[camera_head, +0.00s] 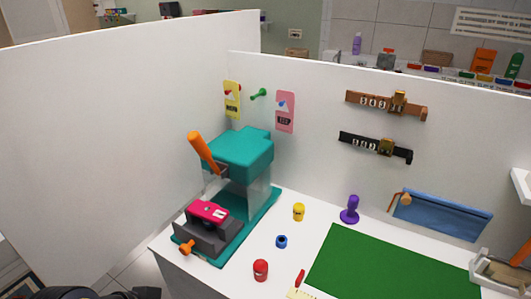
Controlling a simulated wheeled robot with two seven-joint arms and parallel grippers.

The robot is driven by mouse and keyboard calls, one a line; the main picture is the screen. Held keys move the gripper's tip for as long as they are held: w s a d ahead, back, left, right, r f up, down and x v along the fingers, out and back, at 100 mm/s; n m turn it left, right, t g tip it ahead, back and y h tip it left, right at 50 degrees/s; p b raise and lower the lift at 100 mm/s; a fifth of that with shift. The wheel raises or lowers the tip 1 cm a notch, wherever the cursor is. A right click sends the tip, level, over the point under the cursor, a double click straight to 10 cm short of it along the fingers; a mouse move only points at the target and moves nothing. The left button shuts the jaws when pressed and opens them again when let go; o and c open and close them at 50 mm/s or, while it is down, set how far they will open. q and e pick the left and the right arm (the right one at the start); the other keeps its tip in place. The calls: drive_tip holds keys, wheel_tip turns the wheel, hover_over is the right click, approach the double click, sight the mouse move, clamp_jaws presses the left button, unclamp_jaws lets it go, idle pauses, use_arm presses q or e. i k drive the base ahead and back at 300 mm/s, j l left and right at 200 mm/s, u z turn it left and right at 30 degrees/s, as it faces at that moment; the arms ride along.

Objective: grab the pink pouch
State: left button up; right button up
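A flat pink pouch (285,112) hangs upright on the white back wall panel, with a small picture and a dark label on its front. A similar yellow pouch (232,100) hangs to its left, with a green peg (258,94) between them. No gripper fingers show near the pink pouch. A dark shape, perhaps part of my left arm, shows at the bottom left edge. Neither gripper can be made out.
A teal machine (238,155) with an orange lever stands below the pouches, a pink-topped block (208,211) on its base. Yellow, blue and red small items, a purple stamp (350,209) and a green mat (385,265) lie on the white table. A white panel (130,140) closes the left.

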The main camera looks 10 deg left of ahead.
sight(210, 211)
drive_tip(key=j+u, duration=0.7)
drive_tip(key=j, duration=0.25)
drive_tip(key=i+j+u, duration=0.1)
drive_tip(key=j+u, duration=0.2)
drive_tip(key=j, duration=0.15)
